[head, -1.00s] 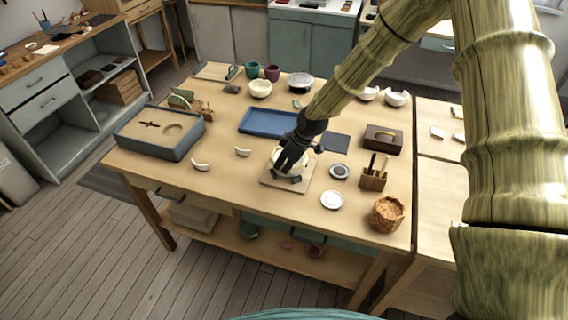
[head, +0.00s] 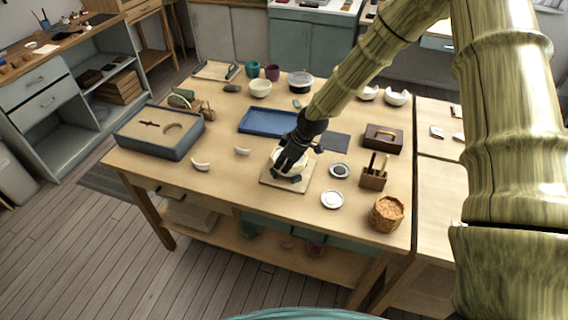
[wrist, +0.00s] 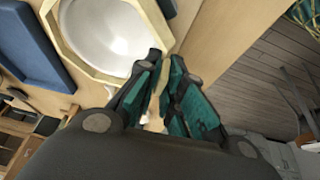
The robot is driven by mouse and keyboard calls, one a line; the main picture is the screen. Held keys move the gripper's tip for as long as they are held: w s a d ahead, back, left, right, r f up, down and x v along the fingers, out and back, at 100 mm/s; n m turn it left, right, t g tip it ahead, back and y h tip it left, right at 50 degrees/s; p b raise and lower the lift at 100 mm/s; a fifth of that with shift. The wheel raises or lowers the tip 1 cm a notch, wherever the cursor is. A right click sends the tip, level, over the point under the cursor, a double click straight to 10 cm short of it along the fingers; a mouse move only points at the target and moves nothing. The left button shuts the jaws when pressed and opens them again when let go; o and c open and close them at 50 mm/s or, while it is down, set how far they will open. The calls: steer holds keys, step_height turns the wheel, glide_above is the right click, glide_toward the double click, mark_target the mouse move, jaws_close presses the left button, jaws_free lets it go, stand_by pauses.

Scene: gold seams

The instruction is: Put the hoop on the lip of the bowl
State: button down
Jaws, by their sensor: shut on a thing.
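The bowl (head: 277,156) stands on a pale square board (head: 302,184) at the middle of the table, partly hidden by my gripper (head: 289,165). In the wrist view the bowl's smooth white inside (wrist: 105,32) shows, ringed by a cream, angular band that looks like the hoop (wrist: 56,35). My gripper (wrist: 166,68), with teal finger pads, is nearly closed at the near right edge of this band and appears shut on the hoop. I cannot tell whether the hoop touches the lip all round.
A blue tray (head: 247,128) lies behind the bowl. White discs (head: 332,207), a wooden tool holder (head: 372,180) and a woven basket (head: 387,221) stand to the right. Two pale curved shards (head: 201,166) lie left, near a grey sand box (head: 178,150). The front left tabletop is clear.

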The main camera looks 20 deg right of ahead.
steer(key=shift+r, duration=0.2)
steer(key=shift+r+p, duration=1)
steer(key=shift+r, duration=0.35)
steer(key=shift+f, duration=0.1)
steer(key=shift+f+b, duration=0.3)
steer(key=shift+f, duration=0.2)
steer(key=shift+f+b, duration=0.45)
steer(key=shift+f, duration=0.55)
stand_by(2.6)
steer(key=c, duration=1.5)
jaws_free()
